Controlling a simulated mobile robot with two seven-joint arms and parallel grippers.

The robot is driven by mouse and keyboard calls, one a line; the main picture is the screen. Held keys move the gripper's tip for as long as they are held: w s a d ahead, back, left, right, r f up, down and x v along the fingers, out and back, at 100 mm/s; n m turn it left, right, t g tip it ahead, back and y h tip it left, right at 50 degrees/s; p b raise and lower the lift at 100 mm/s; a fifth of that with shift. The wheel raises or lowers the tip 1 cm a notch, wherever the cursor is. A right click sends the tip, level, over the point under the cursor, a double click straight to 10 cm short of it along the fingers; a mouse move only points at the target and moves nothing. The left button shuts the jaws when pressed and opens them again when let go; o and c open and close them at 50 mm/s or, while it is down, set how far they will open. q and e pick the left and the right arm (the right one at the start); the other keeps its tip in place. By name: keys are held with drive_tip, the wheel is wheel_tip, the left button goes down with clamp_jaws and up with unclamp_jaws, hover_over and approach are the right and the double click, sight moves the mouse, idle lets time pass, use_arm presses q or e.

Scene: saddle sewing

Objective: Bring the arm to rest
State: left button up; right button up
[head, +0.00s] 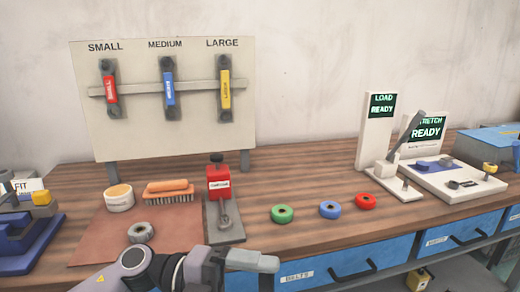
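My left arm comes in from the bottom left, and its grey gripper (262,262) is near the table's front edge, pointing right. I see it side-on, so the gap between its fingers does not show. I see nothing held in it. It is in front of the red clamp-like tool (219,182) and apart from the green ring (282,214). My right gripper is not in view.
A tool board (140,65) with red, blue and yellow handles stands behind. A brush (170,190), round tin (119,197) and grey ring (140,232) lie on a brown mat (95,245). Blue (330,209) and red (366,201) rings and a "READY" station (455,180) are right.

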use_arm(q)
drive_tip(key=w+a+f+n+t+y+p, duration=0.1)
drive_tip(key=w+a+f+n+t+y, duration=0.3)
drive_tip(key=n+t, duration=0.7)
drive_tip(key=a+f+n+t+y+p, duration=0.1)
drive_tip(key=a+f+n+t+y, duration=0.2)
drive_tip(key=a+f+n+t, duration=0.75)
drive_tip(key=s+a+f+n+g+y, duration=0.2)
drive_tip(key=s+f+n+g+y, duration=0.2)
drive_tip(key=s+f+n, duration=0.2)
drive_tip(key=s+a+f+n+g+y, duration=0.3)
drive_tip(key=s+f+n+g+y, duration=0.1)
drive_tip(key=s+f, duration=0.3)
drive_tip(key=shift+s+a+f+n+p, duration=0.2)
drive_tip(key=shift+s+f+n+p, duration=0.15)
drive_tip(key=shift+s+n, duration=0.5)
drive_tip(key=shift+a+y, duration=0.1)
drive_tip(key=shift+y, duration=0.2)
